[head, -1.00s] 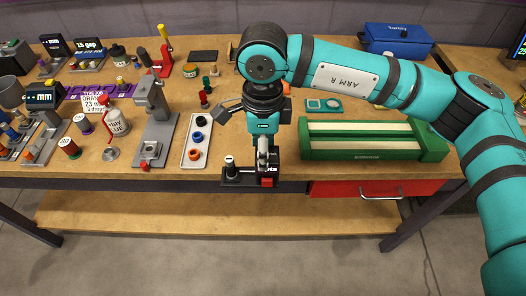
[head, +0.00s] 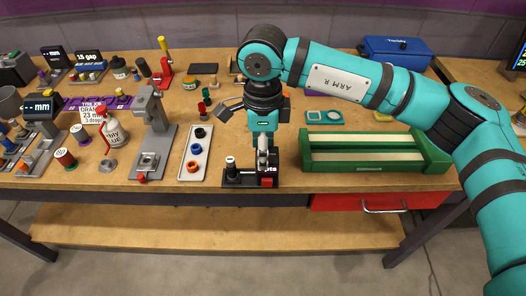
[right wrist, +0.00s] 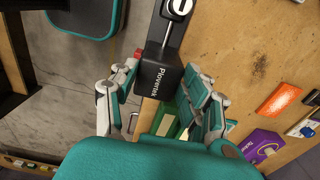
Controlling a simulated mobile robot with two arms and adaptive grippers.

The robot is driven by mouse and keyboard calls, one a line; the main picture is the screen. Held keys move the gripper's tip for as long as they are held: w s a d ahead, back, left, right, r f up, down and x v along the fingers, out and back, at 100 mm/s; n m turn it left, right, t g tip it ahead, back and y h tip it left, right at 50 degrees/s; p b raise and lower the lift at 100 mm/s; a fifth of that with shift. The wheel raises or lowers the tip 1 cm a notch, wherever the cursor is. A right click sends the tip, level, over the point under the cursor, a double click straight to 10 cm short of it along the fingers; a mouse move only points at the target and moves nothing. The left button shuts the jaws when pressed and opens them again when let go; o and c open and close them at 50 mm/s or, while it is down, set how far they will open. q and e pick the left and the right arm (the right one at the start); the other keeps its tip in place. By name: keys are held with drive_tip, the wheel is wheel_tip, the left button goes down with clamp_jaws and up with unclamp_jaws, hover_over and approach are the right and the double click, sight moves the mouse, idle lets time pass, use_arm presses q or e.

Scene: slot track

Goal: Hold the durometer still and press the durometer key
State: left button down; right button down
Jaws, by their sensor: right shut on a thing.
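The durometer (head: 238,179) is a small black device with a dark base and a pale round top on its left end. A red part (head: 267,183) sits at its front right; I cannot tell whether this is its key. My right gripper (head: 264,160) points down over the device's right end and is shut on it. In the right wrist view the fingers stand on both sides of the black block (right wrist: 159,80) lettered "Plovertek". The round top (right wrist: 179,8) and a bit of red (right wrist: 139,54) show there too. My left gripper is not in view.
The device is at the table's front edge. A white tray with rings (head: 194,165) and a grey press stand (head: 157,140) are to its left. A green slotted track (head: 428,155) lies to its right, above a red drawer (head: 350,203). Several spools and gauges crowd the left.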

drive_tip(key=w+f+b, duration=0.2)
drive_tip(key=w, duration=0.6)
drive_tip(key=shift+f+b, duration=0.15)
drive_tip(key=shift+b, duration=0.15)
idle(1.1)
drive_tip(key=shift+w, duration=0.15)
drive_tip(key=shift+f, duration=0.2)
idle(0.4)
idle(1.3)
